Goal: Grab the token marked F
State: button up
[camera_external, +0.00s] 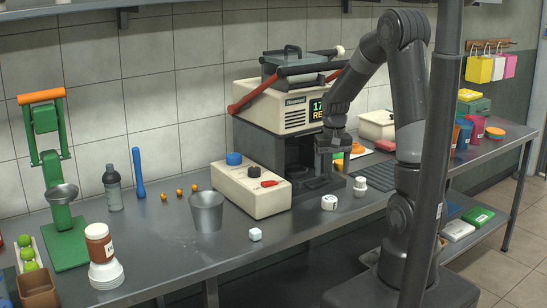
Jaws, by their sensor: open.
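No letter F can be read at this size, so I cannot tell which piece is the token. A small white round piece with a dark mark (329,202) lies near the counter's front edge.
The press (272,108) with its red lever stands behind my gripper. A cream control box with knobs (250,187) and a metal cup (207,211) stand to the left. A jar (99,243) and green juicer (65,240) are farther left. The front counter around the cube is clear.

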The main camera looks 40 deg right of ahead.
aim_at(330, 198)
jog(key=f, duration=1.1)
jog(key=shift+w+d+f, duration=0.15)
jog(key=shift+w+f, duration=0.1)
jog(key=shift+f, duration=0.1)
jog(key=shift+c, duration=0.4)
jog(key=c, duration=1)
jog(key=shift+r, duration=0.1)
